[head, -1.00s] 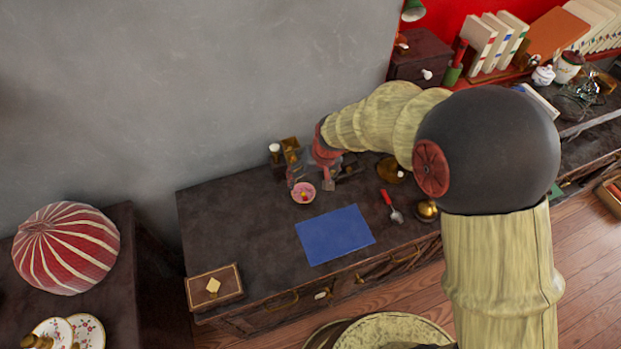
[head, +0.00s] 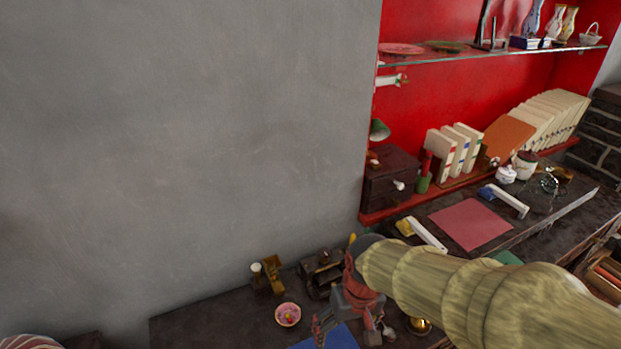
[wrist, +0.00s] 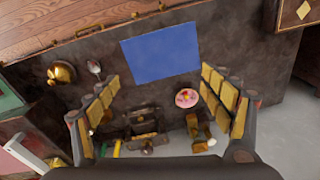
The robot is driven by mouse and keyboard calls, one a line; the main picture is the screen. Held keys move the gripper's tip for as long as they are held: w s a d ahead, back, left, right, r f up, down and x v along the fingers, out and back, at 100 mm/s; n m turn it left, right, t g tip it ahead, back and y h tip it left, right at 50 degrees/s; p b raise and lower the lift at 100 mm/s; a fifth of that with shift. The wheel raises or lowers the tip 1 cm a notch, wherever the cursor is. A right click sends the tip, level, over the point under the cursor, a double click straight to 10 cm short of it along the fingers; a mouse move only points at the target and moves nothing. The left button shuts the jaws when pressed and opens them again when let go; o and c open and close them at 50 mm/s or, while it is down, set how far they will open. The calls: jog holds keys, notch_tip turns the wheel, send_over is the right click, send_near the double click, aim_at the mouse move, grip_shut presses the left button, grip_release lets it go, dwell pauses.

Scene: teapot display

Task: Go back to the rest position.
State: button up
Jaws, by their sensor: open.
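My gripper (head: 347,332) is open and empty, with its fingers hanging over the dark table at the bottom of the head view. In the wrist view my gripper (wrist: 160,78) has its two segmented fingers spread wide, high above the table. The blue mat (wrist: 160,52) shows between and beyond the fingers, and part of it shows in the head view (head: 332,338). A small pink bowl (head: 288,314) stands on the table left of the gripper; the wrist view shows it (wrist: 187,98) beside the right finger. Nothing is between the fingers.
A brass pot (wrist: 62,74) and a spoon (wrist: 95,68) lie left of the mat. A small brown box (head: 272,275) and a dark device (head: 320,270) stand near the wall. A red mat (head: 470,224), white books (head: 455,150) and a glass shelf (head: 490,52) are at right.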

jog(key=s+d+r+m+t, duration=0.1)
jog(key=s+d+r+t, duration=0.1)
jog(key=s+d+r, duration=0.2)
jog(key=s+d+r+m+t+h, duration=0.1)
jog(key=s+d+r+t, duration=0.1)
jog(key=s+d+r, duration=0.2)
jog(key=d+r, duration=0.3)
jog(key=r, duration=0.3)
jog(key=shift+s+d+r+m+t, duration=0.2)
jog(key=shift+s+r+m+t, duration=0.1)
jog(key=shift+t, duration=0.1)
jog(key=shift+c, duration=0.7)
